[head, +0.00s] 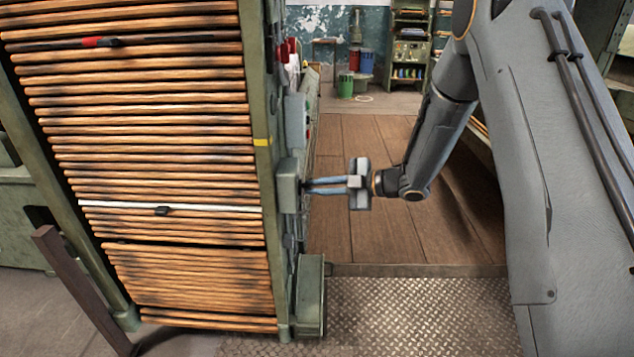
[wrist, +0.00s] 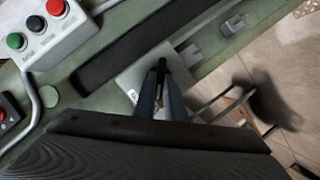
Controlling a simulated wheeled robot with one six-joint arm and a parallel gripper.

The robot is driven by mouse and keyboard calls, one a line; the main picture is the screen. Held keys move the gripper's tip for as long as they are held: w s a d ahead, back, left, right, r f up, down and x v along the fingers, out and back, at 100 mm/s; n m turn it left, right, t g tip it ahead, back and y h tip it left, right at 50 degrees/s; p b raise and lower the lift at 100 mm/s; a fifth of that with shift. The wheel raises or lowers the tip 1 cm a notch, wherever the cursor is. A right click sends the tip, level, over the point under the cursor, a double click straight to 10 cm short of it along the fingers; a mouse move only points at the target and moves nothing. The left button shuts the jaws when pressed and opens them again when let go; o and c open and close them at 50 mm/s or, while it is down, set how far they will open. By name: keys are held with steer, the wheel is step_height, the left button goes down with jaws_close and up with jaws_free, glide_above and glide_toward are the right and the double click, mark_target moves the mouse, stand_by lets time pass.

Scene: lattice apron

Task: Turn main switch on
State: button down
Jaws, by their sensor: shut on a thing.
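The main switch is a grey-green box (head: 287,186) on the side panel of the slatted cabinet. In the wrist view its pale housing (wrist: 135,78) lies ahead, with a dark lever (wrist: 161,66) standing out of it. My gripper (head: 310,185) reaches in from the right at the switch's height, its bluish fingers meeting the box's front. In the wrist view the fingers of my gripper (wrist: 162,88) are shut on the dark lever, one on each side. The lever's lower part and any on/off marking are mostly hidden by the fingers.
A button box (wrist: 62,40) with red, black and green buttons sits left of the switch in the wrist view. A dark bar (wrist: 110,62) runs between them. The cabinet's wooden slats (head: 160,130) fill the left. Floor (head: 375,235) right of the panel is clear.

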steer(key=shift+w+r+m+g+h+p, duration=0.1)
steer(key=shift+w+m+g+h+p, duration=0.1)
steer(key=shift+m+g+p, duration=1.1)
steer(key=shift+w+m+g+h+p, duration=0.15)
steer(key=shift+m+g+p, duration=0.25)
steer(key=shift+m+g, duration=1)
steer(key=shift+m+t, duration=0.5)
steer(key=shift+m, duration=0.1)
steer(key=c, duration=1.8)
jaws_free()
steer(key=shift+d, duration=0.15)
steer(key=b+v, duration=0.1)
steer(key=v, duration=0.6)
steer(key=shift+d+r+b, duration=0.15)
steer(key=shift+d+b, duration=0.1)
steer(key=shift+b, duration=0.05)
